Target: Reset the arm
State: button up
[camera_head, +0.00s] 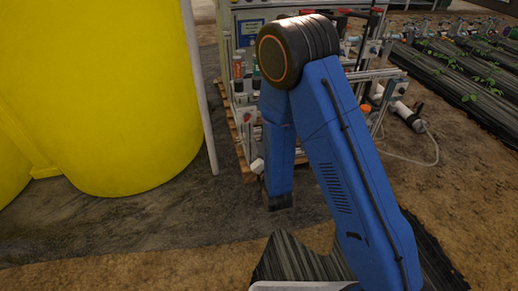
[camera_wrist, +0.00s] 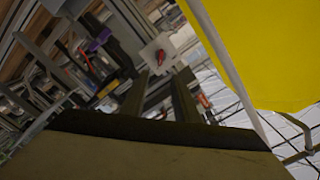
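My arm is blue with a black elbow, bent in front of the skid in the head view; its forearm hangs downward. My gripper is not clear in the head view. In the wrist view my gripper (camera_wrist: 162,88) shows as two dark fingers standing apart, with nothing seen held between them. Beyond the fingers is a pale square plate with a red handle (camera_wrist: 160,54). The fingers appear apart from it, though the distance is hard to tell. The lower part of the wrist view is blocked by the dark gripper body.
The fertigation skid (camera_head: 244,15), with bottles and pipes, stands behind my arm on a wooden pallet (camera_head: 237,135). Large yellow tanks (camera_head: 110,90) stand at the left, beside a pale upright pole (camera_head: 200,90). A white hose (camera_head: 425,160) lies right. Bare ground is open at lower left.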

jog(key=shift+s+d, duration=0.15)
jog(key=shift+s, duration=0.4)
jog(key=w+d+r+g+h, duration=0.2)
jog(key=w+d+r+g, duration=0.1)
jog(key=d+r, duration=0.5)
jog(key=s+d+r+n+g, duration=0.3)
jog(key=s+d+r+g, duration=0.1)
jog(key=s+d+r, duration=0.35)
jog(key=s+d+r+n+g+h, duration=0.1)
jog(key=s+d, duration=0.4)
jog(key=s, duration=0.5)
jog(key=s+d+r+n+g+h, duration=0.1)
jog(key=s+d+r, duration=0.3)
jog(key=s, duration=0.6)
jog(key=s+d+r+n+g+h, duration=0.1)
jog(key=s+d+r+g, duration=0.2)
jog(key=s+d, duration=0.3)
jog(key=s, duration=0.4)
jog(key=shift+d+r+g, duration=0.2)
jog(key=shift+d+g, duration=0.1)
